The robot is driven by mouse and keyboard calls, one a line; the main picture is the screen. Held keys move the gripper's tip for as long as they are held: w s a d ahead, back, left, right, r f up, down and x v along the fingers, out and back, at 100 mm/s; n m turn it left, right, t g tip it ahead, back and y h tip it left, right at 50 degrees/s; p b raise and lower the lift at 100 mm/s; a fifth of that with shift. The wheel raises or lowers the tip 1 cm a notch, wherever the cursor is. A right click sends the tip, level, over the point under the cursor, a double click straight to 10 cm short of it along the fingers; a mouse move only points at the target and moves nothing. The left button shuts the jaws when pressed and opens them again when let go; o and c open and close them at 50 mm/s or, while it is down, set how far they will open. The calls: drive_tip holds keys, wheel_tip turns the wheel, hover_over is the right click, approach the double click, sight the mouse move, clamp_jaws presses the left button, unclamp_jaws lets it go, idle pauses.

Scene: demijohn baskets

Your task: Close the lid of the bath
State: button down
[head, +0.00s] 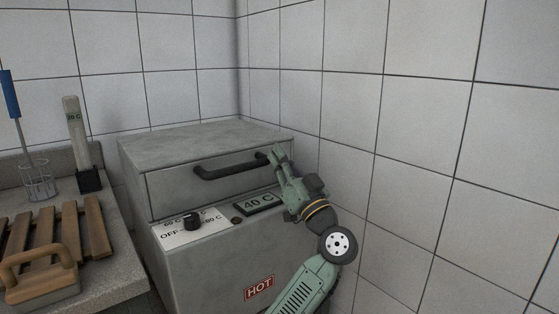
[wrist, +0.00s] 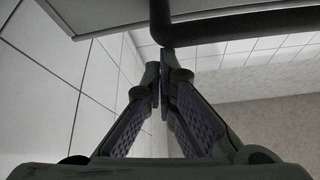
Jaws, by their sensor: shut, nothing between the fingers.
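The bath (head: 215,270) is a grey metal box with a dial, a "40 C" display and a red "HOT" label on its front. Its lid (head: 190,145) looks down and about level on the body; I cannot tell whether a small gap is left. A dark bar handle (head: 230,168) runs across the lid's front, and it also shows in the wrist view (wrist: 235,25). My gripper (head: 276,153) is at the handle's right end, fingers pointing up. In the wrist view my gripper (wrist: 160,72) has its fingertips together, just below the handle's bend, with nothing between them.
A tiled wall (head: 430,130) stands close on the right of the bath and my arm. On the left, a stone counter (head: 110,285) holds a wooden slatted rack (head: 55,235), a wooden-handled block (head: 42,275), a wire basket tool (head: 38,185) and an upright "20 C" thermometer (head: 75,125).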

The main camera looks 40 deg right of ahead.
drive_tip(key=v, duration=1.2)
drive_tip(key=shift+f, duration=0.1)
